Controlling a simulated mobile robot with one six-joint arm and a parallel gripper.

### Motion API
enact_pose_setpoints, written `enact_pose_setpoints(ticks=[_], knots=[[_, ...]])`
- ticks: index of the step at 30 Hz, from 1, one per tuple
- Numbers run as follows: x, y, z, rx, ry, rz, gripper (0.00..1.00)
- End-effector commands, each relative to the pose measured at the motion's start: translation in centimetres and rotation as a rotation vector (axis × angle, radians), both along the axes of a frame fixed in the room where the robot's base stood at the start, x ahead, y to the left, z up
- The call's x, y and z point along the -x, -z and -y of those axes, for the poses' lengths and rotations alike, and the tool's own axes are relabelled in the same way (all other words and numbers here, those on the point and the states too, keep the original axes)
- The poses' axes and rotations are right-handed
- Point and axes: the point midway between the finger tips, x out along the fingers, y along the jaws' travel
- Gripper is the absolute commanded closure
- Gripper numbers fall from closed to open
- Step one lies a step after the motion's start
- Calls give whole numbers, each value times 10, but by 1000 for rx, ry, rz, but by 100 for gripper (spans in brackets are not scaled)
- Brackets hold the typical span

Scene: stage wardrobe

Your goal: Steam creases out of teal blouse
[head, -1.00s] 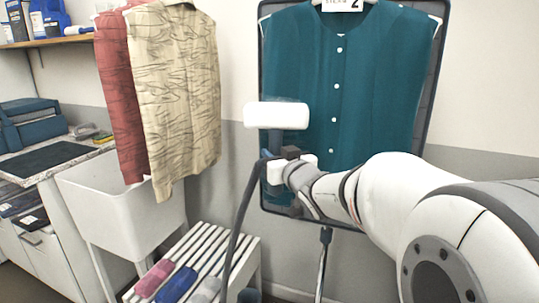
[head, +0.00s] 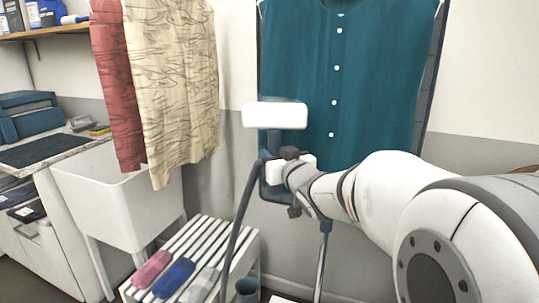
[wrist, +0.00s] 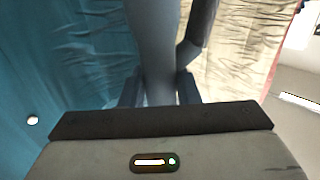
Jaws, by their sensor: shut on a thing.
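The teal blouse (head: 372,85) hangs upright on a dark board, with white buttons down its front. Its lower part shows few clear creases in the head view; its top is cut off. My gripper (head: 284,165) is shut on the handle of a steamer (head: 275,115) with a wide white head. The steamer head is upright in front of the blouse's left edge; I cannot tell whether it touches the cloth. In the wrist view, the grey steamer handle (wrist: 155,50) stands between the fingers, with the teal blouse (wrist: 60,60) to the left.
A creased cream garment (head: 172,85) and a red one (head: 110,80) hang at left above a white sink (head: 100,200). A slatted bench (head: 215,245) holds several rolled cloths. A dark hose (head: 240,225) hangs from the steamer. A cup (head: 248,290) stands low in front.

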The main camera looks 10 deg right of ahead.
Motion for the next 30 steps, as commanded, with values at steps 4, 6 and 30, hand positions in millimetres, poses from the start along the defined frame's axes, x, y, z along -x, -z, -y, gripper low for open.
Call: enact_pose_setpoints(ticks=[4,6,30], knots=[[0,10,0,0,0,2,100],[0,14,0,0,0,2,100],[0,47,0,1,0,2,100]])
